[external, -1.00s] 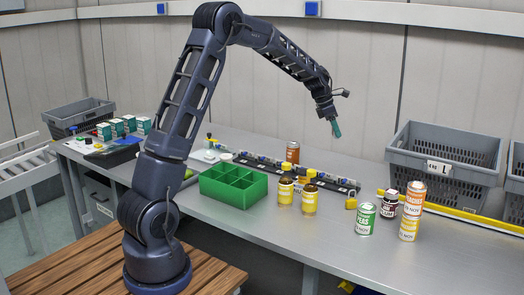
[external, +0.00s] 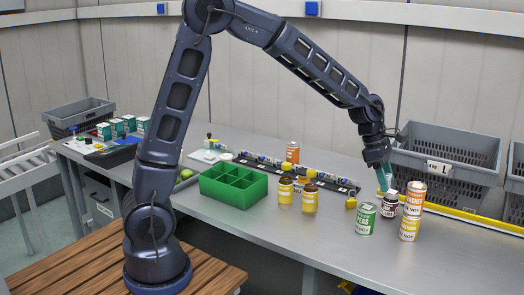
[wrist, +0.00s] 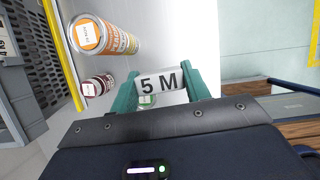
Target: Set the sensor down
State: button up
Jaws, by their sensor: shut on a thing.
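My gripper (external: 384,178) has teal fingers and hangs low at the right of the bench, over or beside the group of cans and a dark jar. In the wrist view my gripper (wrist: 165,92) is shut on a small white block marked "5 M", taken as the sensor (wrist: 162,82). The block sits between the fingertips.
An orange can stack (external: 409,212), a dark jar (external: 389,206) and a green can (external: 365,218) stand close to my gripper. A grey tote (external: 448,160) is behind. A green divided bin (external: 233,186) and two yellow jars (external: 297,196) stand left. The front right bench is clear.

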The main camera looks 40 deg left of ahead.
jog(key=shift+m, duration=0.3)
jog(key=s+f, duration=0.1)
jog(key=f, duration=0.5)
jog(key=s+d+f, duration=0.1)
jog(key=f, duration=0.6)
jog(key=s+f, duration=0.1)
jog(key=f, duration=0.6)
jog(key=shift+s+d+f, duration=0.1)
jog(key=shift+s+d, duration=0.3)
jog(key=o, duration=1)
jog(key=shift+f, duration=0.15)
